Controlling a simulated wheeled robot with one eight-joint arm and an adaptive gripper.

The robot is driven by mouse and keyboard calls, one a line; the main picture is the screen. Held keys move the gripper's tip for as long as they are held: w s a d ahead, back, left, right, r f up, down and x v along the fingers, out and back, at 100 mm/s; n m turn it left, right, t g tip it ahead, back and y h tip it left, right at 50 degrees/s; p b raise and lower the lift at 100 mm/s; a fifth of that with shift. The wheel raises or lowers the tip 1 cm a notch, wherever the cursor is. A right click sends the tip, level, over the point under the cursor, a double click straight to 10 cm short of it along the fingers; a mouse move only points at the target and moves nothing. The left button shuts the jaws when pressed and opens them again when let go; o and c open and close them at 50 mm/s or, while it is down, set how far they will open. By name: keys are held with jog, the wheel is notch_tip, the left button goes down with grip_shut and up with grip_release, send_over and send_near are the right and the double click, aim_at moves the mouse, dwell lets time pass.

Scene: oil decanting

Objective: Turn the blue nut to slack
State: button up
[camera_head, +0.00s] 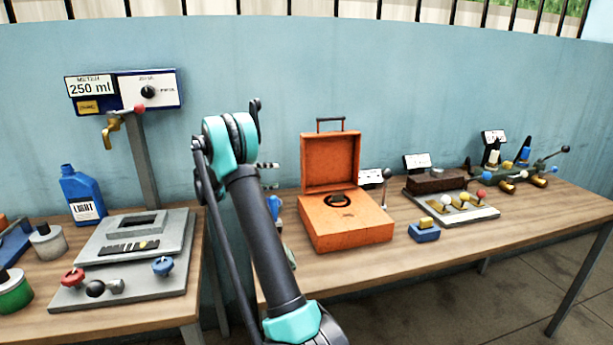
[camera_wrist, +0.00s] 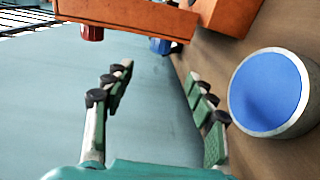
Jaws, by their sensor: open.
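I cannot tell for sure which blue part is the nut. In the wrist view, a small blue part (camera_wrist: 160,46) shows at the lower edge of the orange case (camera_wrist: 130,15), beyond my fingertips. A large blue round face (camera_wrist: 265,92) with a grey rim is close on the right, outside my fingers. In the head view, a blue knob (camera_head: 162,266) sits on the grey plate at the left. My gripper (camera_wrist: 158,75) is open with nothing between its fingers. In the head view its fingers (camera_head: 268,175) show partly behind my arm, left of the orange case.
The open orange case (camera_head: 345,222) stands on the right table. A red part (camera_wrist: 92,32) is beside it in the wrist view. A blue block (camera_head: 424,234) and a panel with coloured knobs (camera_head: 452,208) are further right. The blue wall (camera_head: 400,100) is behind. The table front is clear.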

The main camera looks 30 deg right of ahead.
aim_at(308, 175)
jog(key=x, duration=1.4)
jog(key=shift+s+d, duration=0.1)
jog(key=shift+d, duration=0.25)
jog(key=c, duration=1.2)
jog(key=shift+y, duration=1.5)
jog(key=shift+t+y, duration=0.8)
jog(key=shift+y, duration=1.3)
